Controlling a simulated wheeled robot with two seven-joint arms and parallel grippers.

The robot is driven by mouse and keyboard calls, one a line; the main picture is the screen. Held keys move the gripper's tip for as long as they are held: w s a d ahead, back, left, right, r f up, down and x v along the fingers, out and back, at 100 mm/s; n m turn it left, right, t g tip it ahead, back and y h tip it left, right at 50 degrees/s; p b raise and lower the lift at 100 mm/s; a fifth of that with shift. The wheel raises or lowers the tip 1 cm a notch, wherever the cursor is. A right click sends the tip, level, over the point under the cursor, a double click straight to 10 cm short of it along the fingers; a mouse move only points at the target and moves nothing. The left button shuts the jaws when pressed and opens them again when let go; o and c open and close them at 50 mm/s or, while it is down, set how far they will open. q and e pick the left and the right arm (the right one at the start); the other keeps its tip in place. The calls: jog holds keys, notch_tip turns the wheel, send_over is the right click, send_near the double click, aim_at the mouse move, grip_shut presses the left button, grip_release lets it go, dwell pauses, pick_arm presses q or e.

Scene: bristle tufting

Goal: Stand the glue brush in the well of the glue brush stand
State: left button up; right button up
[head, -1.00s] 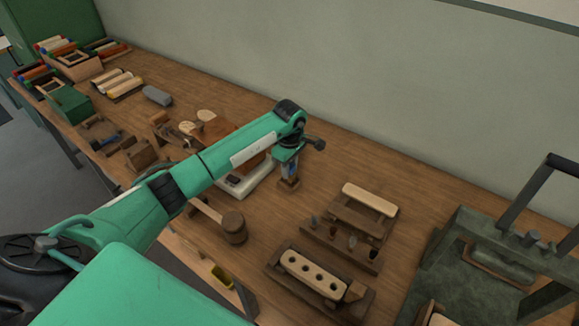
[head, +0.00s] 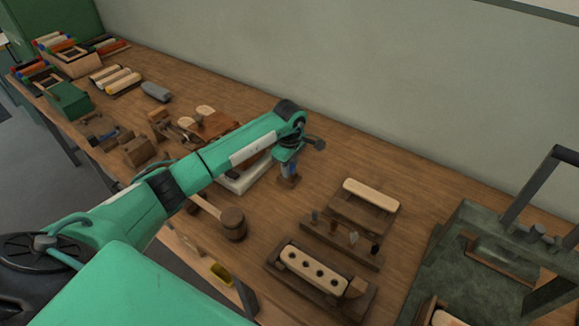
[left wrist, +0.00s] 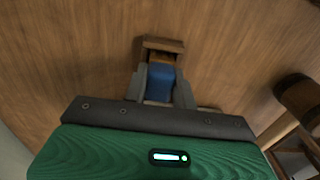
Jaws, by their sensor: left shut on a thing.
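My left gripper (head: 288,168) is shut on the blue handle of the glue brush (left wrist: 160,82) and points down. The small wooden glue brush stand (head: 289,182) is on the bench directly under the gripper. In the left wrist view the stand (left wrist: 162,44) shows just beyond the fingers, with the brush's lower end over or in it. The bristles and the well are hidden, so I cannot tell how deep the brush sits. My right gripper is not in view.
A wooden mallet (head: 232,224) lies in front of the stand. A rack with several small tools (head: 335,237) and a drilled brush block (head: 313,269) are to the right. A dark green press (head: 475,255) stands at far right. The bench behind the stand is clear.

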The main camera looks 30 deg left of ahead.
pick_arm(q)
jog(key=shift+f, duration=0.1)
jog(key=shift+f+b, duration=0.2)
jog(key=shift+b, duration=0.2)
jog(key=o, duration=1.4)
jog(key=shift+r+p, duration=1.75)
jog(key=shift+r, duration=1.8)
